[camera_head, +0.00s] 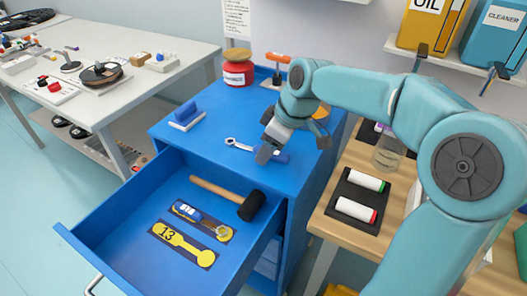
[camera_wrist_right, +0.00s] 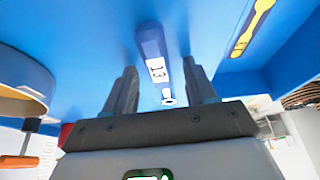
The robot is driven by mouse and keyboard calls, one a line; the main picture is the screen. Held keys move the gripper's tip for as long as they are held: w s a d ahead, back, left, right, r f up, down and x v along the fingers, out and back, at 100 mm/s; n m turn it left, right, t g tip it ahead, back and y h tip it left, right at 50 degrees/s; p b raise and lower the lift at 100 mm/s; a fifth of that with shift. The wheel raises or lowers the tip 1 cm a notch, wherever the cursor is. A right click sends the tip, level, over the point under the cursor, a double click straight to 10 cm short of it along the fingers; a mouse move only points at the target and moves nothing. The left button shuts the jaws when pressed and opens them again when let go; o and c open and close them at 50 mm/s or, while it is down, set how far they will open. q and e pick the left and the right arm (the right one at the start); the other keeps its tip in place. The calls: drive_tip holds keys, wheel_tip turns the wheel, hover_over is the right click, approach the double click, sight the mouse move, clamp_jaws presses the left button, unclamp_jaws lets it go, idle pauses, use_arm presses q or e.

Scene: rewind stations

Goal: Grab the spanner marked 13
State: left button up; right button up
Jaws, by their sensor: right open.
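The spanner marked 13 (camera_head: 240,146) lies on top of the blue cabinet, its metal end to the left and its blue handle partly behind my right gripper (camera_head: 267,153). In the right wrist view, its blue handle (camera_wrist_right: 152,42) with a white 13 label lies between the two open fingers of my right gripper (camera_wrist_right: 159,72), which look empty. I cannot tell whether they touch it. In the open drawer (camera_head: 115,219), a yellow spanner outline marked 13 (camera_head: 183,244) is empty. Another blue-handled spanner (camera_head: 190,212) lies in the outline beside it. My left gripper is not in view.
A mallet (camera_head: 246,203) lies in the drawer. A wooden bench (camera_head: 322,228) with markers is at the right, a white table (camera_head: 150,95) at the left.

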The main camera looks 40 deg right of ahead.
clamp_jaws()
drive_tip(key=shift+r, duration=0.1)
